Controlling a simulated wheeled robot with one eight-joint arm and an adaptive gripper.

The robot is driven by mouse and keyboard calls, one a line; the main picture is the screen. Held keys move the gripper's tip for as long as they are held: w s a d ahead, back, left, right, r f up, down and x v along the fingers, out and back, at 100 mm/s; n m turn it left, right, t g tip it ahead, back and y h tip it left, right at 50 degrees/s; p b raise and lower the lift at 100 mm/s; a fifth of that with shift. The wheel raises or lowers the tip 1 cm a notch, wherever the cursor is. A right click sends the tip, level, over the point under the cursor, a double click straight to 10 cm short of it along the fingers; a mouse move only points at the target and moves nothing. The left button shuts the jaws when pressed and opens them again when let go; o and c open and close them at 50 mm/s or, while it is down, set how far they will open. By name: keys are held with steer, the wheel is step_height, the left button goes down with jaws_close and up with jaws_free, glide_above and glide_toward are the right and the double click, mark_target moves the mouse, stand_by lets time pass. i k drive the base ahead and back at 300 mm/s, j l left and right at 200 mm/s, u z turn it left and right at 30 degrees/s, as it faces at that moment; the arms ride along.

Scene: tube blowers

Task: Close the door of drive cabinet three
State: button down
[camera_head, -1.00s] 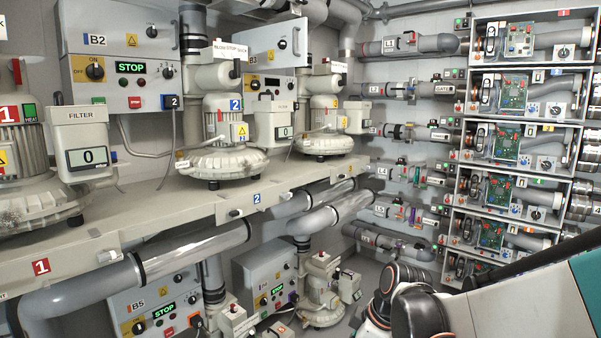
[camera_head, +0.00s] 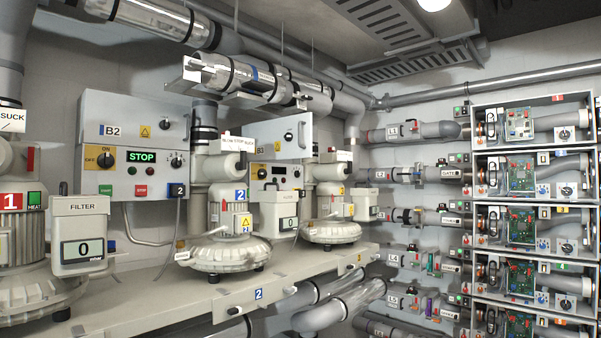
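The grey cabinet marked B3 (camera_head: 262,174) is on the back wall, right of the B2 cabinet (camera_head: 130,175). Blower pipework partly covers the cabinet's left side. My gripper is not in view.
A bench (camera_head: 140,295) with blowers and filter boxes (camera_head: 282,213) runs along the wall in front of the cabinets. Pipes hang above and below it. A rack of open compartments with circuit boards (camera_head: 520,165) stands at the right.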

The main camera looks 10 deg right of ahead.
mark_target(270, 145)
steer(key=i+l+u, duration=0.15)
steer(key=i+l, duration=0.3)
steer(key=i+l+u, duration=0.1)
steer(key=i+l, duration=0.35)
steer(key=l, duration=0.25)
